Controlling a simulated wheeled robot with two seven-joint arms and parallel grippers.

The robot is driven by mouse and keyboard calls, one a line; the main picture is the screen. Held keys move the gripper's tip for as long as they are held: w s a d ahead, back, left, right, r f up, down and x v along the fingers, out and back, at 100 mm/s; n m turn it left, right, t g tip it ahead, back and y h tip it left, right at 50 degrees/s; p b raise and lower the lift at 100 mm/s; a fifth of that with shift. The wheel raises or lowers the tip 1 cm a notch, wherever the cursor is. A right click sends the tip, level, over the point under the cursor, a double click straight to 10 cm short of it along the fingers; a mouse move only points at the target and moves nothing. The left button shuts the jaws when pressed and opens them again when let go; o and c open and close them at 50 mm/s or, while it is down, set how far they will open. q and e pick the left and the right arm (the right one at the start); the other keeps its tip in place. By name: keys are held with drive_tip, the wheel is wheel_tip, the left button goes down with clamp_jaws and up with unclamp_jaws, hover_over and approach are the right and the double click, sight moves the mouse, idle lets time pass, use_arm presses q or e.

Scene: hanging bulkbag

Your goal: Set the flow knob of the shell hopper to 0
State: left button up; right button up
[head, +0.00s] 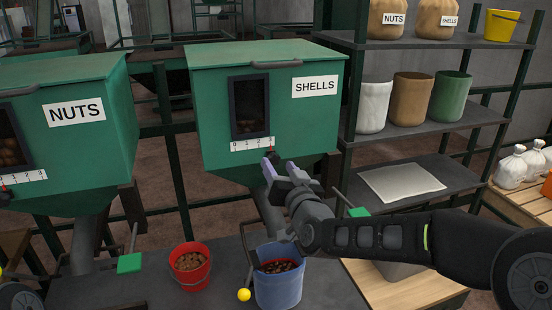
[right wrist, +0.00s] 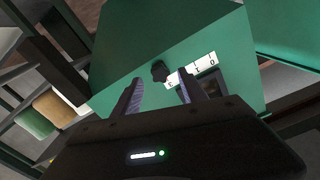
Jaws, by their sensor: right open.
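The shell hopper (head: 225,95) is a green box labelled SHELLS, in the middle of the head view. Below its dark window is a white scale (head: 252,144) marked 0 to 3. The dark flow knob (head: 267,157) with a red pointer is at the scale's right end, near 3, partly hidden by my gripper. My right gripper (head: 280,169) is open just in front of the knob. In the right wrist view, the knob (right wrist: 158,71) shows ahead of the gap between the two fingers (right wrist: 160,90), and no grip on it is visible. My left gripper is out of view.
The nuts hopper (head: 62,150) stands at the left with its own scale. Below are a red bucket (head: 190,278) and a blue bucket (head: 279,290), both with brown contents. A shelf (head: 430,128) with containers stands at the right.

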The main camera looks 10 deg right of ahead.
sight(275, 161)
drive_tip(key=shift+w+a+p, duration=0.1)
drive_tip(key=shift+w+p, duration=0.25)
drive_tip(key=shift+w, duration=1.2)
drive_tip(key=shift+c, duration=0.3)
clamp_jaws()
